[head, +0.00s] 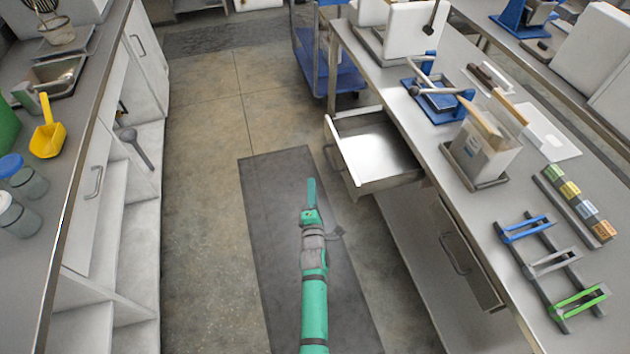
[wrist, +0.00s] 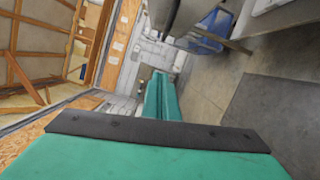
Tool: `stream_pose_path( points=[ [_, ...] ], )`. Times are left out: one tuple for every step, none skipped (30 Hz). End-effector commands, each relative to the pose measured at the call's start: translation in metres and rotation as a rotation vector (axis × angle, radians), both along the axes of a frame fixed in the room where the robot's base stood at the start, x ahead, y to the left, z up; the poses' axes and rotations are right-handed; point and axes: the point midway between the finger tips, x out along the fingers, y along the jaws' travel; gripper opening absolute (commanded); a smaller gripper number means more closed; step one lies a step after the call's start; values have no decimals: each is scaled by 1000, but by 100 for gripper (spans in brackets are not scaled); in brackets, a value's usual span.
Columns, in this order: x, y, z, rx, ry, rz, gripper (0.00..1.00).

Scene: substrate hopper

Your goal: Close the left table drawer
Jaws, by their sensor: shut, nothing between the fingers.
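The left table drawer (head: 378,150) is pulled well out from the steel table (head: 409,122) on the right in the head view. It has a pale rim and an empty-looking metal inside, and its front faces left over the aisle. My gripper (head: 311,185) is shut and empty over the aisle floor, to the left of the drawer front in the picture. A gap shows between them. In the wrist view my shut fingers (wrist: 161,95) show with nothing between them. I cannot clearly make out the drawer in that view.
A second drawer (head: 460,255) sits nearer in the same table and looks shut. A dark mat (head: 275,210) lies on the aisle floor. A blue cart (head: 345,78) stands beyond the open drawer. A counter with a yellow scoop (head: 48,135) bounds the left.

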Motion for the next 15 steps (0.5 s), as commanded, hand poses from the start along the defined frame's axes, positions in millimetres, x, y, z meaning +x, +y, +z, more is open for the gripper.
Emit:
stream_pose_path(
  points=[
    [8, 1, 1, -1, -1, 1, 0],
    [13, 1, 2, 1, -2, 0, 0],
    [19, 2, 2, 1, -1, 1, 0],
    [24, 3, 2, 0, -2, 2, 0],
    [30, 3, 3, 2, -1, 2, 0],
    [36, 4, 3, 1, -1, 2, 0],
    [41, 4, 4, 2, -2, 1, 0],
    [46, 4, 3, 2, -1, 1, 0],
    [53, 4, 4, 1, -2, 1, 0],
    [58, 5, 4, 1, -1, 1, 0],
    [63, 5, 4, 2, -2, 1, 0],
    [69, 6, 4, 2, -1, 1, 0],
    [74, 6, 4, 2, -1, 1, 0],
    [79, 7, 5, 2, -1, 1, 0],
    [85, 7, 5, 2, -1, 1, 0]
  ],
)
